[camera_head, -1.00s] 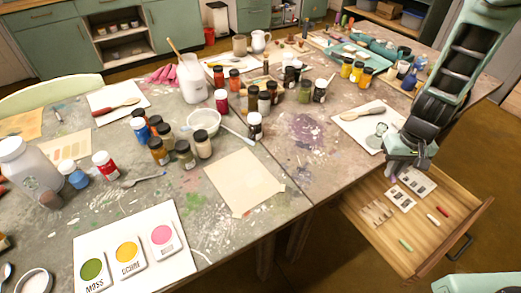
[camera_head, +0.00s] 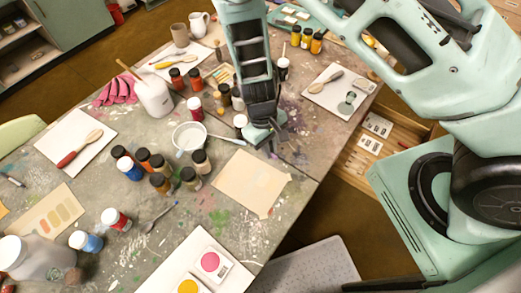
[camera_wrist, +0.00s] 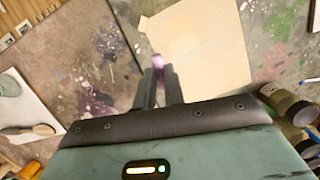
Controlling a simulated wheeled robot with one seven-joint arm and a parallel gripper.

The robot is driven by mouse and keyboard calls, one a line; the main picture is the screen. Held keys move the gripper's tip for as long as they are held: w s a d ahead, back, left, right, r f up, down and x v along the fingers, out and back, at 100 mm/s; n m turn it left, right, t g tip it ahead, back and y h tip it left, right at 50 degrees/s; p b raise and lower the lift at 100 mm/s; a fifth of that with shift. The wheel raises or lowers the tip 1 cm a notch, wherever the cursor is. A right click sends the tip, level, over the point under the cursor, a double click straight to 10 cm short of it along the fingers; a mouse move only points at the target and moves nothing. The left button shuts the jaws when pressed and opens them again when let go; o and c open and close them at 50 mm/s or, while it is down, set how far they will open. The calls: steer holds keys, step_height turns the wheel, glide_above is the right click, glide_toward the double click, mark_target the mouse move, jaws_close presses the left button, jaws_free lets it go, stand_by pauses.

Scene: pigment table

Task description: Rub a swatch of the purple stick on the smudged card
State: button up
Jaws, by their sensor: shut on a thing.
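My gripper (camera_wrist: 160,82) is shut on a purple stick (camera_wrist: 157,62), which pokes out past the fingertips in the wrist view. In the head view my gripper (camera_head: 268,142) hangs over the table, just behind the beige card; the stick is too small to make out there. The beige card (camera_head: 248,183) lies flat at the table's front edge and looks plain, with no clear smudge to be seen. In the wrist view the card (camera_wrist: 200,50) lies ahead and to the right of the stick tip. I cannot tell how high the tip is, but it seems apart from the card.
Several paint jars (camera_head: 160,182) and a white bowl (camera_head: 188,137) stand left of the card. A white board with pink and yellow pots (camera_head: 210,262) lies in front. A swatch card (camera_head: 50,220) lies far left. The open drawer (camera_head: 375,145) is at right.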

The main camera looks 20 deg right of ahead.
steer(key=s+a+r+n+h+p, duration=0.1)
steer(key=s+a+n+p, duration=0.1)
steer(key=s+a+p, duration=0.3)
steer(key=shift+g, duration=0.3)
steer(key=b+x, duration=0.4)
steer(key=b, duration=0.1)
steer(key=b+x, duration=0.2)
steer(key=x, duration=0.1)
steer(key=shift+w+a+f, duration=0.2)
steer(key=shift+w, duration=0.1)
steer(key=shift+r, duration=0.2)
